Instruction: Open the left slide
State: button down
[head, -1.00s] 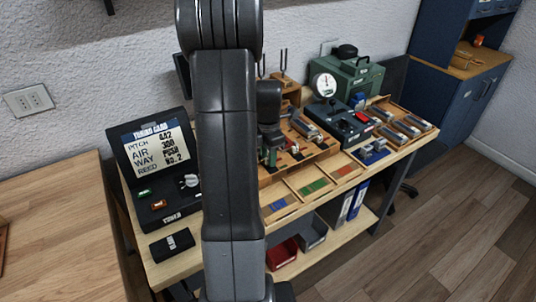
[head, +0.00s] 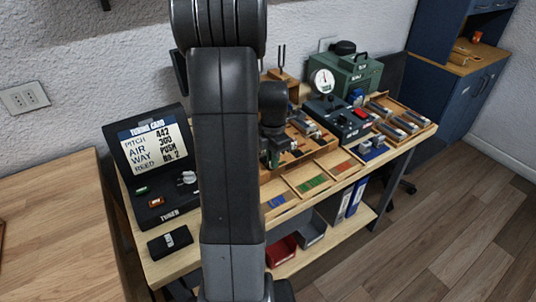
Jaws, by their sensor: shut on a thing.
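The wooden fixture (head: 322,146) with dark and metal parts on it sits mid-bench, partly behind my arm. My gripper (head: 271,158) points down at the fixture's left end. Its jaws are shut on a small part there, which looks like the left slide. The jaws and my arm hide most of that slide, so how far it stands open cannot be told.
A tuner with a card (head: 155,150) stands at the left, a small black box (head: 170,243) before it. Trays with blue, green (head: 312,184) and red strips lie along the bench front. A dial gauge (head: 324,81) and green case (head: 352,75) stand behind.

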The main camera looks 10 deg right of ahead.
jog(key=c, duration=1.4)
grip_release()
jog(key=shift+s+d, duration=0.15)
jog(key=shift+s, duration=0.1)
jog(key=shift+c, duration=0.2)
notch_tip(320, 180, up, 14)
jog(key=shift+f, duration=0.1)
notch_tip(320, 180, down, 14)
jog(key=shift+w+r, duration=0.1)
jog(key=shift+r, duration=0.05)
jog(key=shift+w+a, duration=0.2)
jog(key=shift+w, duration=0.2)
